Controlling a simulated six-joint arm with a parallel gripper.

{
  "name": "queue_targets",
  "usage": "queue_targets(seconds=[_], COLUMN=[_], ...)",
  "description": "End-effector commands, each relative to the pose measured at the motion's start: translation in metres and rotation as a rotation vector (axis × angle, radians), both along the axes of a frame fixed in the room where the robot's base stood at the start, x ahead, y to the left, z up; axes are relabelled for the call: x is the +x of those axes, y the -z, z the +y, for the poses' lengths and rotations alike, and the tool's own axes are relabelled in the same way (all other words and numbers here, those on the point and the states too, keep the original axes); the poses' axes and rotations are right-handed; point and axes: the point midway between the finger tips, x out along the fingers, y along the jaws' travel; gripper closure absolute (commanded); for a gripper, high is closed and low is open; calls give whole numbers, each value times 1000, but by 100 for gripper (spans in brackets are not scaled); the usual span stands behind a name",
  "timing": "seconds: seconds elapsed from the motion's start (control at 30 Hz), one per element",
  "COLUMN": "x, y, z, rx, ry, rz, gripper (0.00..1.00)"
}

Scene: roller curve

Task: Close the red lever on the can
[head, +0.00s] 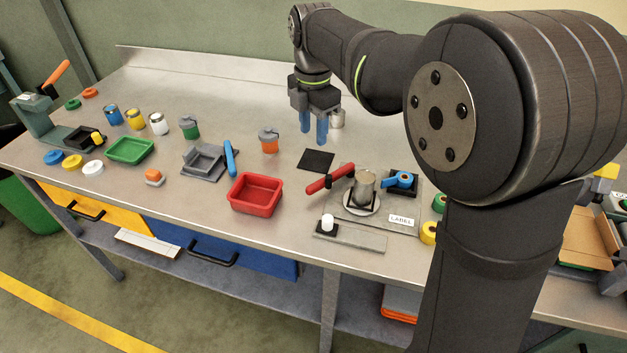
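The red lever (330,179) lies at a slant, its far end raised a little to the right, on a grey fixture plate (372,217) at the right of the bench. A grey metal can (364,187) stands upright on a round base on that plate, just right of the lever. Whether lever and can touch, I cannot tell. My gripper (313,138) points down over the back of the bench, behind and left of the lever and well apart from it. Its two blue fingers are apart, with nothing seen between them.
A blue-handled part (400,180) sits right of the can. A white knob (327,223) stands in front of the lever. A red tray (256,193) and a black square (316,160) lie to the left. My arm covers the right side.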

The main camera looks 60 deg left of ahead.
Motion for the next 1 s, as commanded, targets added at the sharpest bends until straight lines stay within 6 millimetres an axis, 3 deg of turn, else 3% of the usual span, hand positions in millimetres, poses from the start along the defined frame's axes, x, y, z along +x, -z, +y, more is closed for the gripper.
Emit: queue_targets(seconds=[0.6,0.8,1.0], x=[0,0,0], y=[129,154,162], z=[-1,0,0], rx=[-4,-2,-1], ry=[3,3,3], rz=[0,1,0], gripper=[60,60,60])
